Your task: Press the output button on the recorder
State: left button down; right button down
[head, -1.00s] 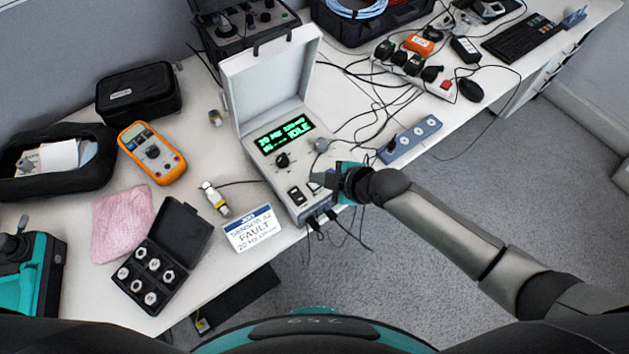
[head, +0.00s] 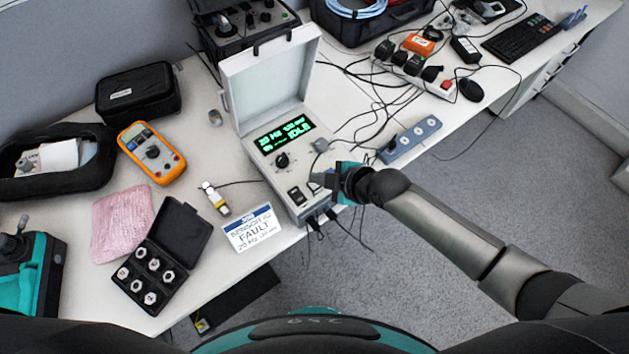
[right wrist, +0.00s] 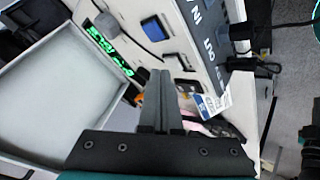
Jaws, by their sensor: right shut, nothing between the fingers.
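The recorder (head: 252,98) is a white case with its lid raised. Its green display (head: 284,134) includes the word IDLE. Its panel carries a black knob (head: 282,160), a grey knob (head: 320,145) and a dark rocker switch (head: 296,196). My right gripper (head: 324,180) is shut and empty over the panel's right side, its tips close to the surface. In the right wrist view the shut fingers (right wrist: 158,98) point toward the panel, but contact cannot be told.
A label card (head: 252,230) reading FAULT and a small sensor (head: 214,198) on a cable lie left of the recorder. An orange multimeter (head: 152,153) and an open case of metal pieces (head: 180,228) are further left. A power strip (head: 409,140) and cables lie to the right.

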jog(key=shift+f+b, duration=0.3)
jog(key=shift+f, duration=0.15)
jog(key=shift+r+p, duration=0.5)
jog(key=shift+p, duration=0.05)
notch_tip(320, 180, up, 6)
jog(key=p, duration=0.5)
jog(key=shift+p, duration=0.3)
